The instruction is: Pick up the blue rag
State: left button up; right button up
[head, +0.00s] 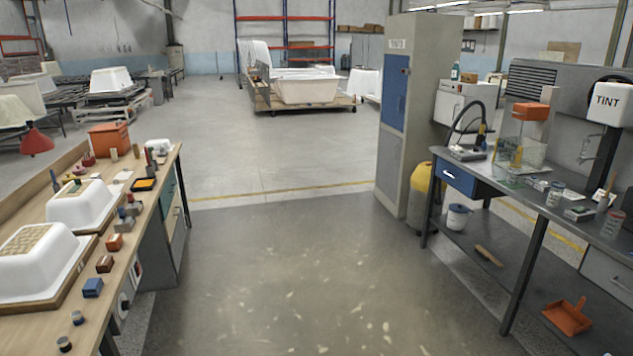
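A small blue, block-like item (93,288) sits near the front edge of the wooden workbench (150,208) on the left. It may be the folded blue rag, but it is too small to tell if it is cloth. A brown item (105,263) and an orange item (114,242) of similar size sit behind it in a row along the edge. Neither of my grippers shows in the head view.
Two upturned white tub shells (45,262) stand on the left bench, with small jars (78,318) nearer me. A metal bench (520,195) stands on the right, an orange dustpan (568,316) on its lower shelf. The floor (290,270) between them is clear.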

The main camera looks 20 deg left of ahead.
aim_at(92, 287)
jog(key=i+j+u, duration=0.2)
jog(key=i+u, duration=0.15)
jog(key=u, duration=0.15)
jog(key=i+u, duration=0.35)
jog(key=u, duration=0.15)
jog(key=i+u, duration=0.35)
jog(key=u, duration=0.15)
jog(key=i+u, duration=0.4)
jog(key=i, duration=0.2)
jog(key=z, duration=0.2)
